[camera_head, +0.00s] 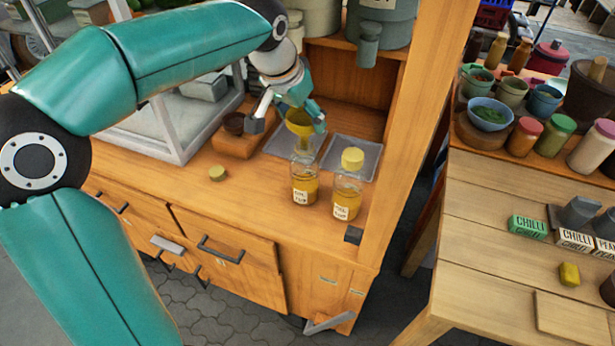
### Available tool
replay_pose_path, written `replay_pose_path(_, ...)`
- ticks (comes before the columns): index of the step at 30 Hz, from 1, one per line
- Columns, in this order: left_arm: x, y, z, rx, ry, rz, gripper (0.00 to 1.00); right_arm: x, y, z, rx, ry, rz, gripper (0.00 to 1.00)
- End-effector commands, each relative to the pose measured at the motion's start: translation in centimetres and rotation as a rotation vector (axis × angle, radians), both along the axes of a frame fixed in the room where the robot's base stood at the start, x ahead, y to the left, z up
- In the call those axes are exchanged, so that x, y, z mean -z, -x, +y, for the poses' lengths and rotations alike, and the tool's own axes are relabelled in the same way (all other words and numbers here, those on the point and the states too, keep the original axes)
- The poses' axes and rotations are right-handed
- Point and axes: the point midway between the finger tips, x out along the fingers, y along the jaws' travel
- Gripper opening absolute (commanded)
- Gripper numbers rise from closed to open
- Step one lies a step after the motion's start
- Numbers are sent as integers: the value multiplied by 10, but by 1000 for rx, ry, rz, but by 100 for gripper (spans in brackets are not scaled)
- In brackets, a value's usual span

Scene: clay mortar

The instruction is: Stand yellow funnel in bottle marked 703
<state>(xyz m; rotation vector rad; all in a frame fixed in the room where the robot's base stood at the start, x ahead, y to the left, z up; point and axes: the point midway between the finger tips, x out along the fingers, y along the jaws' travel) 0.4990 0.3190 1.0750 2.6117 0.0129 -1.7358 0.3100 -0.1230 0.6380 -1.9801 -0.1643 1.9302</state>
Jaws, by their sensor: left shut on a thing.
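My left gripper (290,118) is shut on the yellow funnel (300,124), which it holds upright with the wide mouth up. Directly below the funnel is an uncapped glass bottle (304,188) with amber liquid and a white label. The funnel's lower end meets the bottle's neck in the picture; I cannot tell whether the spout is inside it or just above or behind. A second amber bottle (346,198), with a yellow cap (352,160), stands close on the right. Both labels are too small to read surely. My right gripper is not in view.
A round yellowish lid (217,173) lies on the wooden counter (245,195) to the left. Grey trays (354,153) lie behind the bottles. A wooden post (418,130) rises to the right. A side table with jars, bowls and chilli boxes (528,226) stands beyond.

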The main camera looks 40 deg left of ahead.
Motion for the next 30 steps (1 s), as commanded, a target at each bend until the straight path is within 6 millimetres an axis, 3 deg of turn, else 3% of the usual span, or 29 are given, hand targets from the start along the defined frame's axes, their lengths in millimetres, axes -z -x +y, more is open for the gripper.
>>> replay_pose_path(2,0,0,0,0,0,0,46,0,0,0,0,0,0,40)
replay_pose_path(3,0,0,0,0,0,-1,79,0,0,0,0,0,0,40)
replay_pose_path(7,0,0,0,0,0,0,100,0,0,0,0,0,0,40)
replay_pose_path(20,-4,1,0,0,0,-2,100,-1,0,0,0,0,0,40)
replay_pose_path(25,-23,8,0,0,0,-4,100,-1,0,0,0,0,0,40)
replay_pose_path(30,-54,21,0,0,0,-6,100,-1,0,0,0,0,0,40)
